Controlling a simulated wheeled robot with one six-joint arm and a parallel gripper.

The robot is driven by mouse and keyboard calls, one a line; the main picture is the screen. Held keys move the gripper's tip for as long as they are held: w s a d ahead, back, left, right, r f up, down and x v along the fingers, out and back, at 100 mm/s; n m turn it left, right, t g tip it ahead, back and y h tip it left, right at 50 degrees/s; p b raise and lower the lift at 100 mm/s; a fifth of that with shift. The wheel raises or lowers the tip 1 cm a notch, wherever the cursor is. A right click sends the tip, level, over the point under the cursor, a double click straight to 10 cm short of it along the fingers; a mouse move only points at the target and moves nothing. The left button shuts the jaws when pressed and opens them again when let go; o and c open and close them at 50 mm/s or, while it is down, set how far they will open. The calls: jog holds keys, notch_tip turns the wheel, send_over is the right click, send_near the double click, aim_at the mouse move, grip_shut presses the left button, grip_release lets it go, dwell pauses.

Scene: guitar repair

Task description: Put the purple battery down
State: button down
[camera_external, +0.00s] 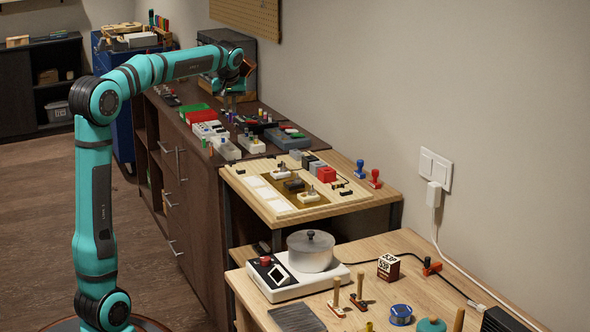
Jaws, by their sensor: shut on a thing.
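My gripper (228,102) hangs at the far end of my teal arm, pointing down over the dark dresser (197,180). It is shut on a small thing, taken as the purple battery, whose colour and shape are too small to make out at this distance. Below it on the dresser top stand several small upright cylinders with coloured ends. I cannot tell whether the held battery touches anything.
On the dresser are a white holder (226,149), another white holder (252,146), a blue-grey tray (287,140), a red-and-white box (203,116) and a green item (193,107). A dark case (238,60) stands behind the gripper near the wall. The dresser top is crowded.

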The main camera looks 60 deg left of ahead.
notch_tip(320, 180, up, 4)
jog(key=shift+w+f, duration=0.1)
jog(key=shift+f, duration=0.15)
jog(key=w+d+m+t+h, duration=0.1)
jog(key=w+d+m, duration=0.25)
jog(key=d, duration=0.65)
jog(key=w+d+m+h, duration=0.1)
jog(key=w+d+m, duration=0.3)
jog(key=d, duration=0.6)
jog(key=w+d+m+t, duration=0.1)
jog(key=w+d+m, duration=0.1)
jog(key=w+d, duration=0.65)
jog(key=s+d+m+h, duration=0.2)
jog(key=s+d+m, duration=0.15)
jog(key=d, duration=1.45)
jog(key=s+d+m+h, duration=0.2)
jog(key=d+m, duration=0.3)
jog(key=d, duration=1.3)
jog(key=shift+t, duration=0.3)
jog(key=f, duration=1.7)
jog(key=d+f, duration=0.1)
jog(key=f, duration=0.8)
jog(key=shift+s, duration=0.1)
jog(key=shift+f, duration=0.1)
jog(key=c, duration=1.5)
grip_release()
jog(key=shift+o, duration=0.2)
